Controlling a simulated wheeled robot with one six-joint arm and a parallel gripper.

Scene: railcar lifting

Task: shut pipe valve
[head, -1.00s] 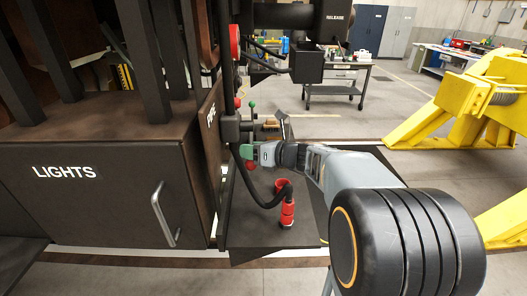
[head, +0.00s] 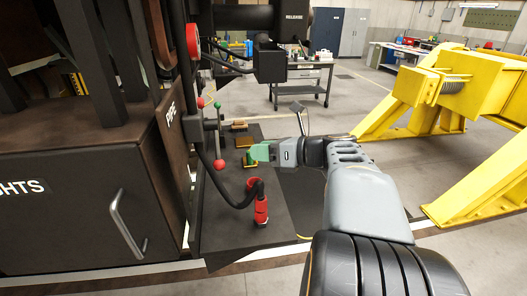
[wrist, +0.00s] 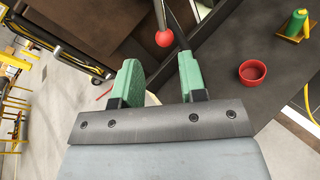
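A lever with a red ball end (head: 219,164) hangs down from the dark fitting beside the panel lettered PIPE (head: 170,118). My gripper (head: 256,153) is to the right of this ball in the head view, with a gap between them. In the wrist view the red ball (wrist: 164,38) shows beyond the fingertips, roughly in line with the space between them. The two green fingers of my gripper (wrist: 158,72) are apart with nothing between them. Most of the valve body is out of the wrist view.
A black hose runs to a red coupling (head: 261,208) on the dark shelf (head: 225,235) below my gripper. Smaller levers with a red and a green ball (head: 217,104) stand above. A red cup-shaped part (wrist: 252,72) lies right in the wrist view. A yellow stand (head: 430,110) is at right.

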